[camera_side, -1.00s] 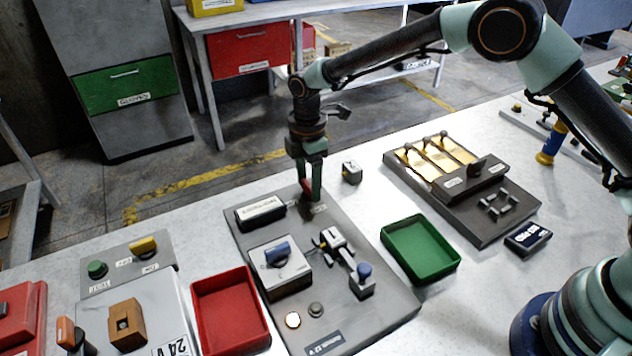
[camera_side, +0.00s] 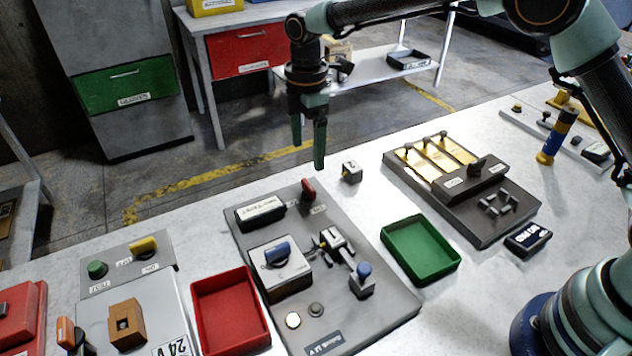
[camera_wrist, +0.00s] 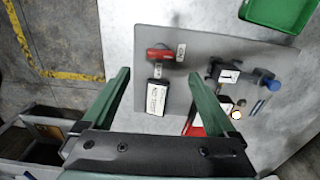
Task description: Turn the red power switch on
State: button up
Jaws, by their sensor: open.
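The red power switch (camera_side: 308,189) is a small red handle at the far corner of a grey panel (camera_side: 385,318). It also shows in the wrist view (camera_wrist: 159,54), lying across the picture, with small white labels beside it. I cannot read the labels well. My gripper (camera_side: 309,158) is open and empty in the air above the switch, apart from it. In the wrist view my two green fingers (camera_wrist: 158,78) are spread wide, with the switch between and beyond their tips.
The panel also carries a white labelled block (camera_side: 260,212), a blue knob (camera_side: 277,254) and a blue-topped lever (camera_side: 363,272). A red tray (camera_side: 232,340) lies left, a green tray (camera_side: 421,250) right. A small cube (camera_side: 351,171) stands behind the panel.

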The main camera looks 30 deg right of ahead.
jog(key=shift+r, duration=1.55)
jog(key=s+d+r+m+t, duration=0.3)
jog(key=s+d+r+m, duration=0.6)
jog(key=d+r, duration=0.25)
jog(key=s+d+f+m+t, duration=0.2)
jog(key=s+d+m, duration=0.6)
jog(key=s, duration=0.3)
jog(key=shift+s+f+m+t, duration=0.25)
jog(key=shift+f+m+t, duration=0.1)
jog(key=shift+m, duration=0.25)
